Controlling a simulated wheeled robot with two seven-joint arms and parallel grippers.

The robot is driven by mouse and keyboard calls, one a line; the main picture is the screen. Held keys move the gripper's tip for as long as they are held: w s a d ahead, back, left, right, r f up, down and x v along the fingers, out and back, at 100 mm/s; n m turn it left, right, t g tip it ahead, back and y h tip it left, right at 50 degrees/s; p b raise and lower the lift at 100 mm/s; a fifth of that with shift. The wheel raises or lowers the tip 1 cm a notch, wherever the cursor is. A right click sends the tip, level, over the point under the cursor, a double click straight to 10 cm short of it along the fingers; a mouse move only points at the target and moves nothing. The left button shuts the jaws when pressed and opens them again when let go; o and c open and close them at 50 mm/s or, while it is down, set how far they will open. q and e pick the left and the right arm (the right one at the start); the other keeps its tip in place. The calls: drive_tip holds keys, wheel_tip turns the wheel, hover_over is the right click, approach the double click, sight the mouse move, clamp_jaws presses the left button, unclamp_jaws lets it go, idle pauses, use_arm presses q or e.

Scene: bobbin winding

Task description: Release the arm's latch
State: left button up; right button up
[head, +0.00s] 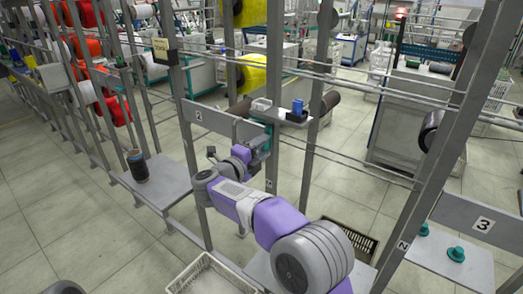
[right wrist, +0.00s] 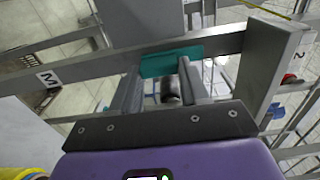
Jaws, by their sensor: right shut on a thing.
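My right arm reaches from the bottom of the head view to the frame with the "2" plate. Its gripper (head: 260,148) is at a teal part there, the latch (right wrist: 172,62), which shows best in the right wrist view. The two fingers of the right gripper (right wrist: 160,82) are shut on this teal latch, against a grey metal bar (right wrist: 225,46). A dark cylinder end (right wrist: 171,95) shows between the fingers. The gripper hides much of the latch in the head view. My left gripper is not in view.
A small shelf (head: 285,119) with a blue item (head: 297,107) stands just above the gripper. A black spool (head: 138,166) stands on a grey shelf (head: 160,187) to the left. Uprights and long rails surround the arm. A white basket (head: 210,277) is at the bottom.

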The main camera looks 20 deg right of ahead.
drive_tip(key=o, duration=1.1)
drive_tip(key=shift+c, duration=0.2)
drive_tip(key=shift+a, duration=0.1)
drive_tip(key=p+v, duration=0.1)
drive_tip(key=v, duration=0.6)
drive_tip(key=shift+s+a, duration=0.2)
